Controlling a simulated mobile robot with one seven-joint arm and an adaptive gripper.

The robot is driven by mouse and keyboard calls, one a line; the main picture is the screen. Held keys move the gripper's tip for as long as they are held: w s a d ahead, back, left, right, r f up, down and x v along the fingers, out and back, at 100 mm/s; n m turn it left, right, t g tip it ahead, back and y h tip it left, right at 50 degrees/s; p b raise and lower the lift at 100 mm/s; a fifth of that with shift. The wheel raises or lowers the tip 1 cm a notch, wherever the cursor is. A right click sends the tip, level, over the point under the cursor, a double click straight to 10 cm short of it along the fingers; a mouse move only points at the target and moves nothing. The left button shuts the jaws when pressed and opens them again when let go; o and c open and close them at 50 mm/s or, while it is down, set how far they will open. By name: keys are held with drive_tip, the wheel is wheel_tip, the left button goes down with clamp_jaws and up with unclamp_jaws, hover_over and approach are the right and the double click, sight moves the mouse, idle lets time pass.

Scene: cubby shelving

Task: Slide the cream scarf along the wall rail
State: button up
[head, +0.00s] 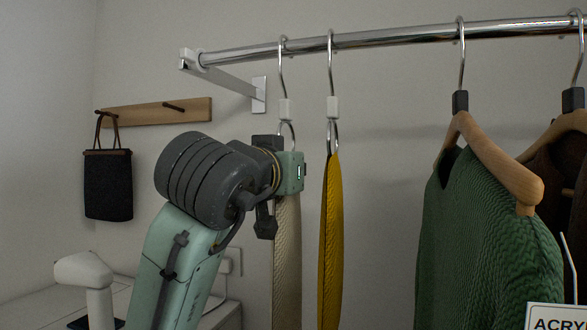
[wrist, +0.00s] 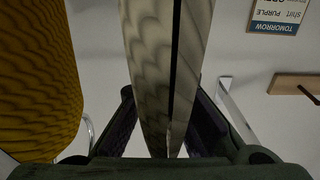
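The cream scarf (head: 287,265) hangs from a hook with a white clip and ring, near the left end of the chrome wall rail (head: 380,39). My gripper (head: 266,187) is at the scarf's upper part, just below the ring, and hides some of it. In the wrist view the scarf (wrist: 155,60) runs between the two dark fingers of my gripper (wrist: 162,90). The fingers stand apart, one on each side of it, with wall showing between the left finger and the cloth lower down. Whether the fingertips touch the cloth is unclear.
A mustard scarf (head: 331,235) hangs close to the right, also in the wrist view (wrist: 38,75). A green sweater (head: 475,235) and a brown garment hang further right. The rail's end bracket (head: 225,80) is at left. A dark bag (head: 108,185) hangs from a wooden peg board (head: 160,111).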

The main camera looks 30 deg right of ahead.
drive_tip(key=o, duration=0.6)
drive_tip(key=shift+c, duration=0.2)
